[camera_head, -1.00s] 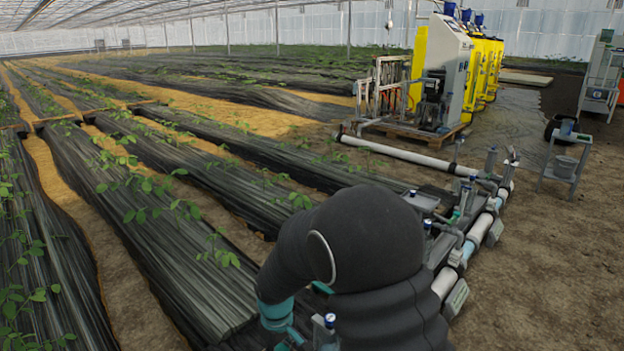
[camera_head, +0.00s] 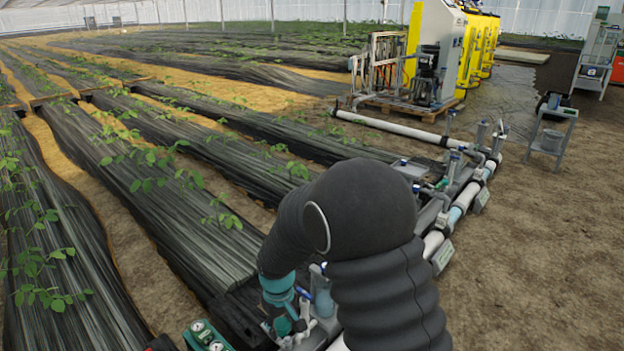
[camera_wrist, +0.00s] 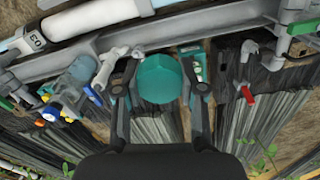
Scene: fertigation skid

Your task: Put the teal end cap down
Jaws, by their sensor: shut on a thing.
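The teal end cap (camera_wrist: 158,78) shows in the wrist view as a rounded teal piece between my fingers. My gripper (camera_wrist: 160,88) is shut on it, with one dark finger at each side. The cap is held over the grey rail and pipe area; its height above what lies beneath cannot be told. In the head view, my gripper (camera_head: 288,328) is low in the picture, partly hidden by my dark sleeved arm, beside the pipe run. I cannot make out the cap clearly there.
In the wrist view, a white pipe (camera_wrist: 95,17) and grey rail (camera_wrist: 130,40) run across the top. A clear blue bottle (camera_wrist: 70,88) stands left, a red handle (camera_wrist: 247,94) right. In the head view, a green gauge panel (camera_head: 206,336) is at the bottom; bare soil (camera_head: 540,260) lies right.

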